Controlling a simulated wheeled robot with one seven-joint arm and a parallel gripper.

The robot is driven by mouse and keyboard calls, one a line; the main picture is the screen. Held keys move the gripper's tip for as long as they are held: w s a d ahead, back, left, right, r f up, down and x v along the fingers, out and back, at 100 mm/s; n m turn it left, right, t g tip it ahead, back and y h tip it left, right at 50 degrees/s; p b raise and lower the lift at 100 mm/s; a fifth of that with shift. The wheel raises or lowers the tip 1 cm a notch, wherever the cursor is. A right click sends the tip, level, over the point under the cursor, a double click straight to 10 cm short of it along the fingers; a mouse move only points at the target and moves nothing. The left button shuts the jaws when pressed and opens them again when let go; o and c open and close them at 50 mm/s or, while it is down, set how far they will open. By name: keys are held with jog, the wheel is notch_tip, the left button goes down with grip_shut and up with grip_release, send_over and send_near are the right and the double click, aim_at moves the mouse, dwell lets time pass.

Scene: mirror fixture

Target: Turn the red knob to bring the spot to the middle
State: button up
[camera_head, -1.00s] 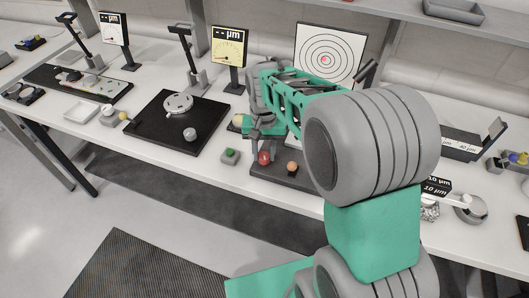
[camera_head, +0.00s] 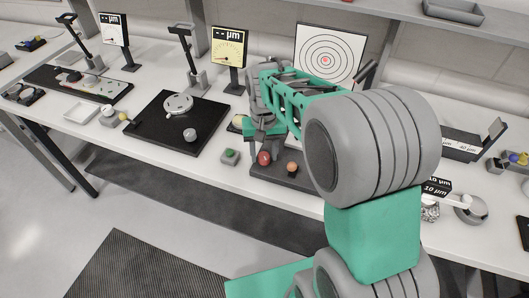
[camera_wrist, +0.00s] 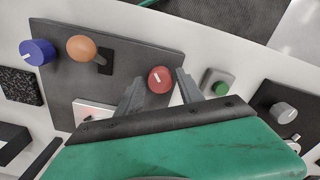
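The red knob (camera_head: 264,158) sits at the front left of a dark fixture plate (camera_wrist: 60,105). In the wrist view the red knob (camera_wrist: 160,79) has a white line on its face. My gripper (camera_wrist: 160,78) is open, with one finger on each side of the red knob; I cannot tell whether they touch it. In the head view my gripper (camera_head: 263,146) is at the knob, partly hidden by my arm. A white target board (camera_head: 345,77) with black rings stands behind, with a red spot (camera_head: 325,60) close to the middle of the rings.
An orange knob (camera_wrist: 81,48) and a blue knob (camera_wrist: 37,52) are on the same plate. A green button (camera_head: 230,155) on a grey box is close beside my gripper. A black plate (camera_head: 160,138) with a disc lies to the left. The bench front edge is clear.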

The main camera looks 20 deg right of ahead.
aim_at(264, 156)
jog(key=shift+o, duration=0.7)
notch_tip(264, 156, up, 8)
jog(key=shift+f+b, duration=0.2)
jog(key=shift+b, duration=0.35)
jog(key=shift+r, duration=0.1)
